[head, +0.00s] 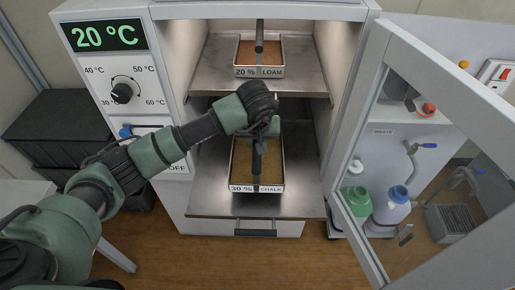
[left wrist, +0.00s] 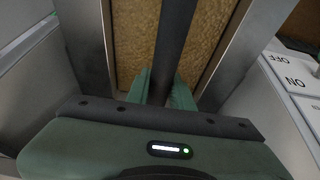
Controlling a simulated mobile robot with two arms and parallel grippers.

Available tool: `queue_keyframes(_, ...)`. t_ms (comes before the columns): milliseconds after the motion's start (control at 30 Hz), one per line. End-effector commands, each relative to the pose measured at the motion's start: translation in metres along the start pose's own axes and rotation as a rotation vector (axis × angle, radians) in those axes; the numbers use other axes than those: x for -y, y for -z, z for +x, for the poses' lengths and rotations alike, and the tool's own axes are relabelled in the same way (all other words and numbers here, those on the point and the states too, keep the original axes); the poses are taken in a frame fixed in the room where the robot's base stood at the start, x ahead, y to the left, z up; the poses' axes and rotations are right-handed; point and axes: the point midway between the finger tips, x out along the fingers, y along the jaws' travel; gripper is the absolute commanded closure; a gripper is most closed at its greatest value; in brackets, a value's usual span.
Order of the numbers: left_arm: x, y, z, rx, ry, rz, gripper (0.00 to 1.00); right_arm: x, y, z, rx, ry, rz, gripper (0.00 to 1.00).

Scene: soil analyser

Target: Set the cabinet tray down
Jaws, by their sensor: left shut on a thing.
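The tray labelled "30 % CHALK" (head: 256,188) holds brown soil and sits at the lower shelf (head: 213,203) of the open cabinet. It has a dark bar handle along its middle. My left gripper (head: 258,146) is over this tray and shut on its handle. In the left wrist view the fingers (left wrist: 158,92) close around the dark handle (left wrist: 174,45), with the soil (left wrist: 135,40) below. I cannot tell whether the tray touches the shelf. A second tray, labelled "20 % LOAM" (head: 259,72), stands on the upper shelf (head: 207,75). My right gripper is not in view.
The cabinet's glass door (head: 350,110) stands open at the right. The display (head: 104,36) reads 20 °C above a dial (head: 123,91) at the left. Dark crates (head: 55,130) stand at the left.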

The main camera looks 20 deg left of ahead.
Motion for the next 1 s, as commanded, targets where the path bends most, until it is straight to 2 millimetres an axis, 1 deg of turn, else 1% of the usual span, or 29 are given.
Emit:
queue_keyframes(167, -0.001, -0.003, 0.009, -0.003, -0.003, -0.004, 1.00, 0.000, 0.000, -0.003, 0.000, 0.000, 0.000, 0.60)
queue_keyframes(367, -0.001, -0.014, 0.034, -0.001, -0.002, -0.004, 1.00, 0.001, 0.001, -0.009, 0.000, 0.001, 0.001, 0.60)
queue_keyframes(433, -0.001, -0.012, 0.039, -0.002, -0.004, -0.004, 1.00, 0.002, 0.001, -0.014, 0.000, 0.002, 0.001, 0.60)
queue_keyframes(533, -0.001, -0.011, 0.042, -0.007, -0.003, -0.004, 1.00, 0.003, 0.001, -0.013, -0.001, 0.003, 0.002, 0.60)
queue_keyframes(733, -0.001, -0.011, 0.043, -0.007, -0.003, -0.003, 1.00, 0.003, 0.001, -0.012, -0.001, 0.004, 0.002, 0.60)
queue_keyframes(833, 0.000, -0.013, 0.046, -0.007, -0.002, -0.002, 1.00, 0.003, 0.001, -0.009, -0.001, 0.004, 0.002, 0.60)
queue_keyframes(867, 0.000, -0.014, 0.047, -0.004, 0.000, -0.002, 0.72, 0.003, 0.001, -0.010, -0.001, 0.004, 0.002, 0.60)
queue_keyframes(900, 0.000, -0.014, 0.046, -0.003, -0.001, -0.002, 0.61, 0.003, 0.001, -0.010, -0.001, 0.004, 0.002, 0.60)
queue_keyframes(933, 0.000, -0.014, 0.046, -0.003, -0.001, -0.002, 0.56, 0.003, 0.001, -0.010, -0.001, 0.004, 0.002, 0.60)
queue_keyframes(1000, 0.000, -0.014, 0.046, -0.003, -0.001, -0.002, 0.56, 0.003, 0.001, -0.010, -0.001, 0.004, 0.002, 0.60)
